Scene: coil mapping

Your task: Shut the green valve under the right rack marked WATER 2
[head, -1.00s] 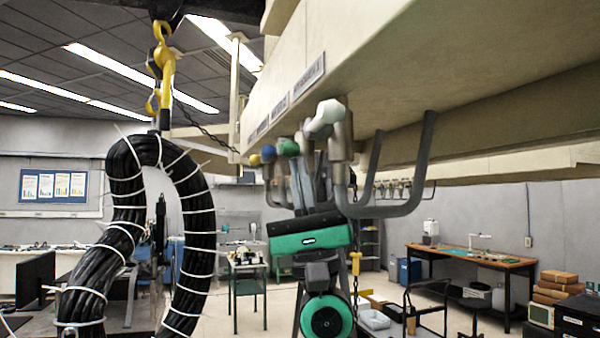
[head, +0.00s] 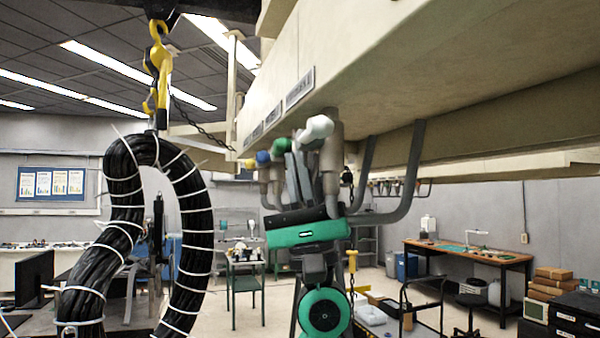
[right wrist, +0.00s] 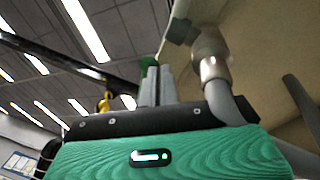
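A row of valves with coloured knobs hangs under the beige rack (head: 420,80) at the right of the head view. The green knob (head: 281,148) is between the blue knob (head: 263,158) and the nearer white knob (head: 315,128). My right gripper (head: 291,157) points up with its grey fingertips just beside the green knob, which also shows behind the tips in the right wrist view (right wrist: 148,68). The fingers look close together. I cannot tell whether they touch or hold the green valve. My left gripper is not in view.
Bent grey pipes (head: 400,200) hang close to the right of my right gripper. Small label plates (head: 300,87) on the rack's side are unreadable. A black cable coil (head: 195,235) hangs from a yellow hook (head: 160,60) at the left. A workbench (head: 470,253) stands far right.

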